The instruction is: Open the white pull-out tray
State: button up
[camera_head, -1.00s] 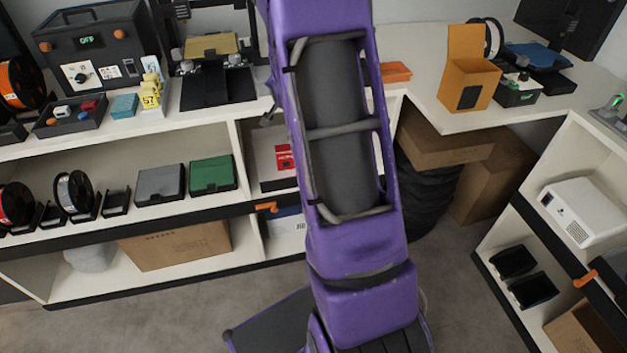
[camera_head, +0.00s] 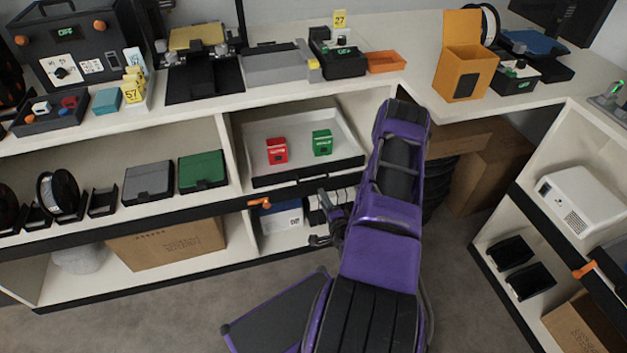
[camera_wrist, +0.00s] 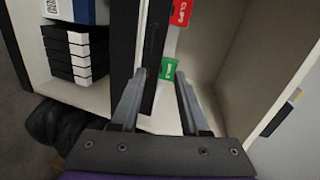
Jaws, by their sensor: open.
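The white pull-out tray (camera_head: 250,160) sits in the middle shelf bay, with a black front strip. It holds a red box (camera_head: 276,150) and a green box (camera_head: 321,142). In the wrist view the black front with a dark bar handle (camera_wrist: 153,50) runs upright, and the red box (camera_wrist: 181,12) and green box (camera_wrist: 169,68) show beyond it. My gripper (camera_head: 318,215) is open, in front of and below the tray front. In the wrist view its fingers (camera_wrist: 161,74) point toward the front, near the handle's lower end. I cannot tell whether they touch it.
Below the tray is a shelf with a blue and white box (camera_head: 282,218) and stacked black and white boxes (camera_wrist: 80,55). An orange lever (camera_head: 260,203) juts from the shelf edge to the left. Cartons (camera_head: 490,180) stand to the right.

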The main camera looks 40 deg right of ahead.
aim_at(312, 181)
jog(key=shift+m+h, duration=0.3)
jog(key=shift+m, duration=0.3)
jog(key=b+x, duration=0.1)
jog(key=x, duration=0.4)
jog(key=f+x, duration=0.1)
jog(key=x, duration=0.4)
jog(key=f+b+x, duration=0.1)
jog(key=x, duration=0.4)
jog(key=shift+s+f+b, duration=0.25)
jog(key=shift+s+b, duration=0.05)
jog(key=shift+b, duration=0.05)
grip_shut()
dwell(0.4)
